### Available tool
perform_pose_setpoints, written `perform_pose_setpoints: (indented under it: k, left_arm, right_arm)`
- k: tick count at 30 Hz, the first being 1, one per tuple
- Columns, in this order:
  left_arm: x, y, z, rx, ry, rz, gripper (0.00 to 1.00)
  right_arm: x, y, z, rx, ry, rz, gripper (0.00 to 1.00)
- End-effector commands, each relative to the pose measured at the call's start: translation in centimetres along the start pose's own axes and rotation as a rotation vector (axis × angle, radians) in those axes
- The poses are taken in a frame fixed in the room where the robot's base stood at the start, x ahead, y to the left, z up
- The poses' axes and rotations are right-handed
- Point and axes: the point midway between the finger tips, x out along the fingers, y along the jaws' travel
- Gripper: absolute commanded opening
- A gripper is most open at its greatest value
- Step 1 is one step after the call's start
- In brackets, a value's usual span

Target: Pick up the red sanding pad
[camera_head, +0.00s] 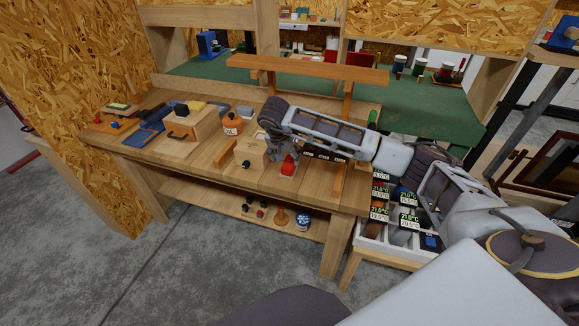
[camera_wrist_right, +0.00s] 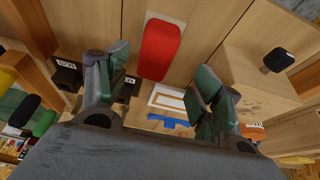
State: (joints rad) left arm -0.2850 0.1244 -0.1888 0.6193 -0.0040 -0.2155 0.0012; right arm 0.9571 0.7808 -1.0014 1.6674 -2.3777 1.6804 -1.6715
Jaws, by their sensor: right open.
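The red sanding pad (camera_head: 288,166) lies on the plank bench (camera_head: 215,167) near its front right. In the right wrist view the red sanding pad (camera_wrist_right: 160,49) shows at top centre, beyond the fingertips and between their lines, apart from both fingers. My right gripper (camera_head: 272,134) is above and just behind the pad in the head view. In the wrist view my right gripper (camera_wrist_right: 161,92) is open, with nothing between its fingers. My left gripper is not in either view.
A wooden box with a dark knob (camera_head: 249,160) stands close left of the pad. An orange oil can (camera_head: 232,124) stands further left. A wooden beam frame (camera_head: 310,69) rises behind the gripper. A white crate (camera_head: 375,246) stands at the right.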

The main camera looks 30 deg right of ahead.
Motion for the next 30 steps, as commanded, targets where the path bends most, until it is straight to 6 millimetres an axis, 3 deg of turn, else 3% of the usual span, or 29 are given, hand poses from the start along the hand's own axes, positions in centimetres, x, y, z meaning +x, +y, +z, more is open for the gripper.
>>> perform_pose_setpoints:
  k: [19,30]
  left_arm:
    - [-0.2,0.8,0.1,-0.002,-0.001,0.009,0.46]
    - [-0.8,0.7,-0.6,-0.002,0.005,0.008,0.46]
  right_arm:
    - [1.4,0.1,0.0,0.0,-0.001,0.0,0.66]
    - [4.6,0.7,0.0,0.0,-0.001,0.0,0.66]
